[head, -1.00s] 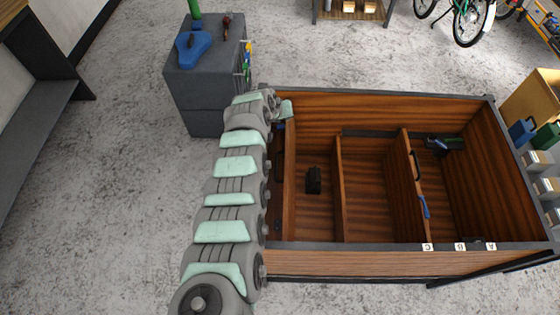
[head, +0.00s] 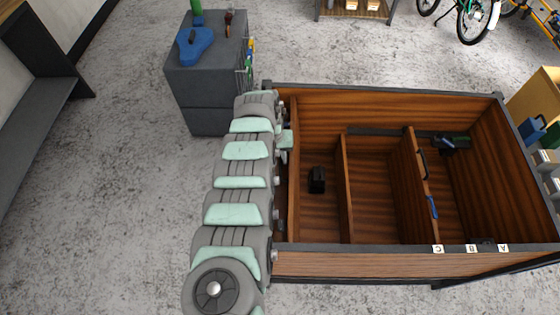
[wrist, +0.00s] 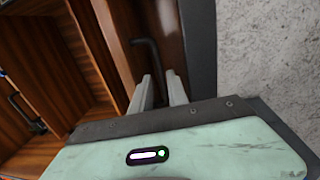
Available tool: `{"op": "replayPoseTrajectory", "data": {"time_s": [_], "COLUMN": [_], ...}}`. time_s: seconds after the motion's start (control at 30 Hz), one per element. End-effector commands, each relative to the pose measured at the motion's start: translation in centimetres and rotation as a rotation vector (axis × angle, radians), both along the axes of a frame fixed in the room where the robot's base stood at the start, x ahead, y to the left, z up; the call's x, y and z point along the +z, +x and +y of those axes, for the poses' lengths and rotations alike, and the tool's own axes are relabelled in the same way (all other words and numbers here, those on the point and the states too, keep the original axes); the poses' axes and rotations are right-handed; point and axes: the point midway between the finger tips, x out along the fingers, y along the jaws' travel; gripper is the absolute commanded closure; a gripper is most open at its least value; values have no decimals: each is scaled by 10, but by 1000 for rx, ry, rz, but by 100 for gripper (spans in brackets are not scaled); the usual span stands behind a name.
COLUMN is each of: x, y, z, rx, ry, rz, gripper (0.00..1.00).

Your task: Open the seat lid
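The seat lid is a reddish-brown wooden panel (wrist: 172,30) along the left end of the cargo box, mostly hidden under my arm in the head view. A dark bent bar handle (wrist: 148,48) stands on it in the wrist view. My gripper (wrist: 161,78) is over the lid with its two grey fingers apart. The handle's lower part runs into the gap between the fingers; whether they touch it I cannot tell. In the head view my fingers are hidden behind my arm.
A grey cabinet (head: 205,95) stands behind left. The floor at left is clear.

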Motion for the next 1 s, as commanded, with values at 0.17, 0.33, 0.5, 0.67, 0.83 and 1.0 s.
{"op": "replayPoseTrajectory", "data": {"time_s": [0.17,0.33,0.5,0.67,0.83,1.0], "x": [-17,-20,-20,-20,-20,-20], "y": [1,1,1,1,1,1], "z": [-3,-3,-3,-3,-3,-3], "rx": [-2,-1,-1,-1,-1,-1], "ry": [0,0,0,0,0,0], "rz": [-2,-3,-3,-3,-3,-3], "gripper": [80,80,80,90,100,100]}}
